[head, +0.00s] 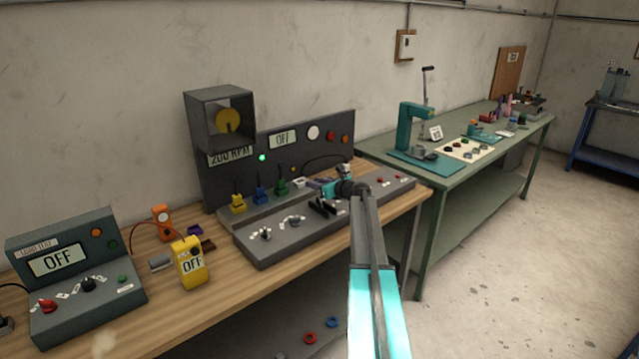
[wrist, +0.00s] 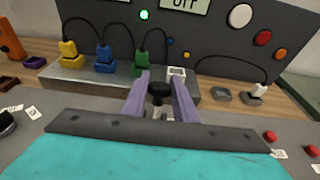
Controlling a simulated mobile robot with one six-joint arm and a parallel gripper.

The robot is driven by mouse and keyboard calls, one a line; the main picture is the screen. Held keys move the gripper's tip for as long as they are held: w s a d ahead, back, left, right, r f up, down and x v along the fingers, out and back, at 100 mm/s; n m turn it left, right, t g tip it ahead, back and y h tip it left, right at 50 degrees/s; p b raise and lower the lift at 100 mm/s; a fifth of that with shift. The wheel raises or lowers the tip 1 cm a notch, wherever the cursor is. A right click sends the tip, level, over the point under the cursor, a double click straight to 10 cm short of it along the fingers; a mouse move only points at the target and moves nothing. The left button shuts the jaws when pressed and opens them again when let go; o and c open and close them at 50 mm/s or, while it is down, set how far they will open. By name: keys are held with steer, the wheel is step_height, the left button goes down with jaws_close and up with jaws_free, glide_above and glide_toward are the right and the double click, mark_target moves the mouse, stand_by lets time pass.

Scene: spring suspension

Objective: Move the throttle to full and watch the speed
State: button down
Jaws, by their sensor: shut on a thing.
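The throttle appears as a dark knob (wrist: 160,92) between the two purple fingers of my gripper (wrist: 163,88) in the wrist view. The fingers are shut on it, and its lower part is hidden. In the head view my gripper (head: 322,186) is over the right half of the grey sloped console (head: 265,250), and it hides the knob. A speed plate (head: 232,157) reads 200 RPM under a grey box (head: 205,118) with a yellow disc (head: 229,120). A panel display (head: 283,139) reads OFF. A green lamp (head: 262,157) is lit on the panel; it also shows in the wrist view (wrist: 144,15).
Yellow (head: 238,202), blue (head: 260,193) and green (head: 282,186) plugs stand left of my gripper. Red buttons (head: 382,179) sit at the console's right. A green bench (head: 470,165) stands at right.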

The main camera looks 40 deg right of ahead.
steer(key=shift+w+f, duration=0.35)
steer(key=shift+w, duration=0.3)
steer(key=shift+a+f, duration=0.1)
steer(key=c, duration=1.4)
jaws_free()
steer(key=shift+w+f, duration=0.15)
steer(key=shift+c, duration=0.2)
steer(key=b+v, duration=0.4)
steer(key=v, duration=1)
